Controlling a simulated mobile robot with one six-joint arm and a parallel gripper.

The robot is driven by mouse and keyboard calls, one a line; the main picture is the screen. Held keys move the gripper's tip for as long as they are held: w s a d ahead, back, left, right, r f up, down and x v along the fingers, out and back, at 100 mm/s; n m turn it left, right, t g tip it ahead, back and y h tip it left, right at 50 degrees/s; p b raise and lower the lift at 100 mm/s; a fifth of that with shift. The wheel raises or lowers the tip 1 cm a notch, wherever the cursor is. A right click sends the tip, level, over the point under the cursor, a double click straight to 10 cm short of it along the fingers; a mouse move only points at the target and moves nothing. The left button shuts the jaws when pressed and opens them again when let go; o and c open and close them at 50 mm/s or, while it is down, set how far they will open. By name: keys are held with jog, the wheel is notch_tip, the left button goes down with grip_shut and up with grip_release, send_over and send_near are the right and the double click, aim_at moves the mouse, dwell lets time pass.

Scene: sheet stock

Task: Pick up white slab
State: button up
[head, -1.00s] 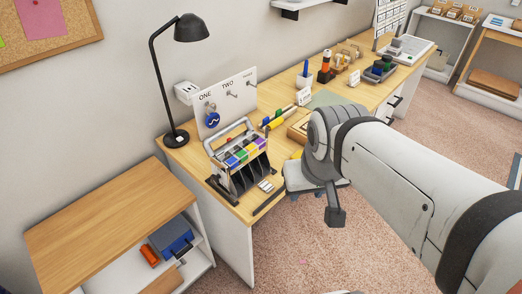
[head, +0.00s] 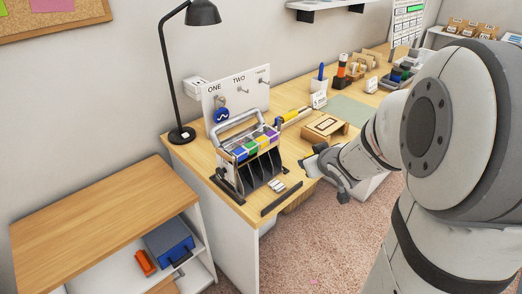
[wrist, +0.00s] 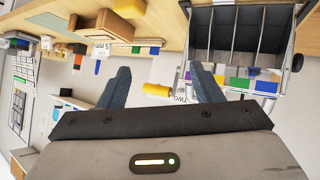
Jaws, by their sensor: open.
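A small whitish flat piece (head: 277,185), the likeliest white slab, lies on the desk in front of the black slotted rack (head: 250,165) in the head view. It is too small there to make out its details. I cannot pick it out in the wrist view. My gripper (head: 324,178) is to the right of it, near the desk's front edge and apart from it. In the wrist view my gripper (wrist: 161,66) has its two fingers spread, with nothing between them. The rack also shows in the wrist view (wrist: 238,35).
A dark bar (head: 281,199) lies along the desk's front edge. A wooden box (head: 325,127) stands behind my gripper. A black lamp (head: 181,135) and a hook board (head: 240,97) stand at the back. A low shelf unit (head: 105,215) is at the left.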

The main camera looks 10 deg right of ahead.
aim_at(273, 181)
jog(key=a+f+n+y+b, duration=0.1)
jog(key=f+y, duration=0.1)
jog(key=f, duration=0.2)
jog(key=w+a+f+y+b, duration=0.1)
jog(key=f+y+b, duration=0.1)
jog(key=f, duration=0.2)
jog(key=a+f+n+y+b, duration=0.1)
jog(key=a+f+y+b, duration=0.1)
jog(key=f, duration=0.2)
jog(key=shift+w+n, duration=0.15)
jog(key=shift+n, duration=0.15)
jog(key=shift+a+f+y, duration=0.3)
jog(key=shift+a+y, duration=0.05)
jog(key=shift+y, duration=0.25)
jog(key=b+x, duration=0.1)
jog(key=x, duration=0.5)
jog(key=shift+w+a+f+b, duration=0.2)
jog(key=shift+w+b, duration=0.1)
jog(key=shift+w+a, duration=0.2)
jog(key=shift+w, duration=0.1)
jog(key=shift+c, duration=0.5)
jog(key=c, duration=1)
